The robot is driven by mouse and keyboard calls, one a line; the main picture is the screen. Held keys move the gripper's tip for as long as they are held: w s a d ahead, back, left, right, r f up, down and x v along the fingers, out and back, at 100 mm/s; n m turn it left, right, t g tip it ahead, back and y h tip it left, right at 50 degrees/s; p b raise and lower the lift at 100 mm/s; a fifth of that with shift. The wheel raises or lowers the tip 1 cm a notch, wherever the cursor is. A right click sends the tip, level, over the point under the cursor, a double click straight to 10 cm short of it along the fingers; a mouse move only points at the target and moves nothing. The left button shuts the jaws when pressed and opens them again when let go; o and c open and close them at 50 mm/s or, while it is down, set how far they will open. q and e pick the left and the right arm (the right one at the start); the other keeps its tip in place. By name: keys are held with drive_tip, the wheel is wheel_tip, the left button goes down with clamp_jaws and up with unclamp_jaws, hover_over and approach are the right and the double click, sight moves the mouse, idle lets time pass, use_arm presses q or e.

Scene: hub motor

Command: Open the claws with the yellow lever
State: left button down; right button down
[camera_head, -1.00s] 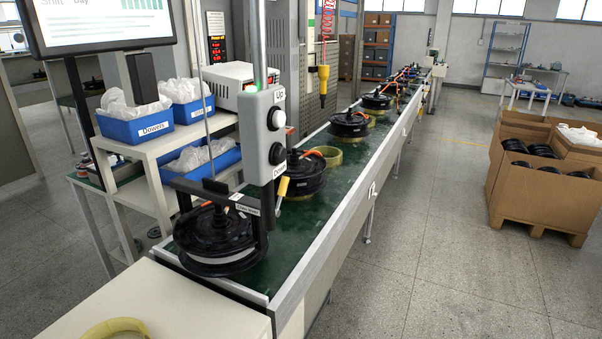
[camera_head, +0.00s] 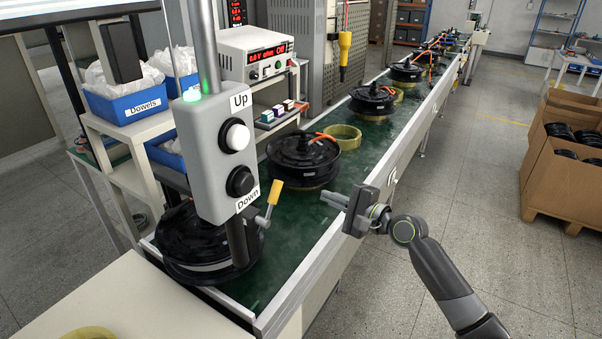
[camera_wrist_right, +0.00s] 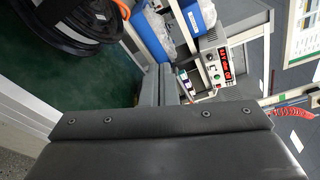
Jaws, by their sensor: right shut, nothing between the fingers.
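The yellow lever (camera_head: 274,193) sticks up at a tilt beside the lower right of the grey control box (camera_head: 222,150), which has a white Up button and a black Down button. A black hub motor (camera_head: 190,240) sits below the box; the box and its post hide much of it, and the claws cannot be made out clearly. My right gripper (camera_head: 330,199) is shut and empty over the conveyor, to the right of the lever and apart from it. Its closed fingers also show in the right wrist view (camera_wrist_right: 158,85). My left gripper is not in view.
The green conveyor (camera_head: 345,180) carries several hub motors toward the back, one (camera_head: 303,160) just behind the lever. A shelf with blue bins (camera_head: 125,105) stands at left. A cardboard crate (camera_head: 565,170) stands on the floor at right. A pale table (camera_head: 130,300) is in front.

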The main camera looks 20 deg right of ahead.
sight(269, 199)
drive_tip(key=w+a+r+p, duration=0.2)
drive_tip(key=w+a+p, duration=0.3)
drive_tip(key=a, duration=0.3)
drive_tip(key=shift+w+r, duration=0.25)
drive_tip(key=shift+r, duration=0.1)
idle(0.5)
drive_tip(key=shift+a, duration=0.1)
